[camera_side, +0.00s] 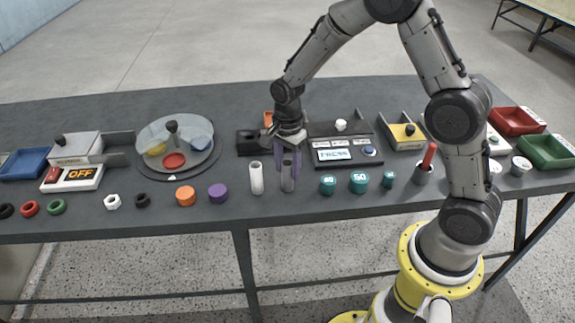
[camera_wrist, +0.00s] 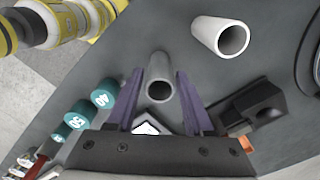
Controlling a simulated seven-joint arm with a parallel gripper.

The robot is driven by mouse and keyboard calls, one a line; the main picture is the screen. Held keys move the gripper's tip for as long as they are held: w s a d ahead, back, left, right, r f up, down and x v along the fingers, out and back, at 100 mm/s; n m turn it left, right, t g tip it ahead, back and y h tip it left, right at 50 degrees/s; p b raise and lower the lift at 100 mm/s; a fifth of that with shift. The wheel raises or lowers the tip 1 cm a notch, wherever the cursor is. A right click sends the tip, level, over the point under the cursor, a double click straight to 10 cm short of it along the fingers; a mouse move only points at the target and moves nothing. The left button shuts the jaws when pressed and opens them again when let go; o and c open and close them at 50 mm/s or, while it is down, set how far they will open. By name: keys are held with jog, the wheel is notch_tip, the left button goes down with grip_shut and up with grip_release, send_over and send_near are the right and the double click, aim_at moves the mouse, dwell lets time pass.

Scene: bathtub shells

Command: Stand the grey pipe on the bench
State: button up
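The grey pipe (camera_side: 288,178) is upright near the front of the bench (camera_side: 330,207), its lower end apparently on the bench top. My gripper (camera_side: 287,158) points down over it, with purple fingers on either side of its upper part. In the wrist view the grey pipe (camera_wrist: 159,67) shows its open top between the two fingers (camera_wrist: 157,75). A narrow gap seems to show on each side, so the gripper looks open. The fingers hide part of the pipe in the side view.
A white pipe (camera_side: 256,178) stands close on the left; it also shows in the wrist view (camera_wrist: 221,37). Teal weights (camera_side: 359,183) stand to the right. Purple (camera_side: 218,193) and orange (camera_side: 185,196) cylinders are farther left.

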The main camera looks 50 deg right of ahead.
jog(key=shift+o, duration=0.8)
notch_tip(320, 180, up, 12)
jog(key=s+r+n+t, duration=0.3)
jog(key=s+r+n, duration=0.6)
jog(key=s, duration=0.3)
jog(key=s+n+t, duration=0.2)
jog(key=s+n, duration=0.7)
jog(key=s, duration=0.3)
jog(key=shift+a+t, duration=0.3)
jog(key=shift+a, duration=0.05)
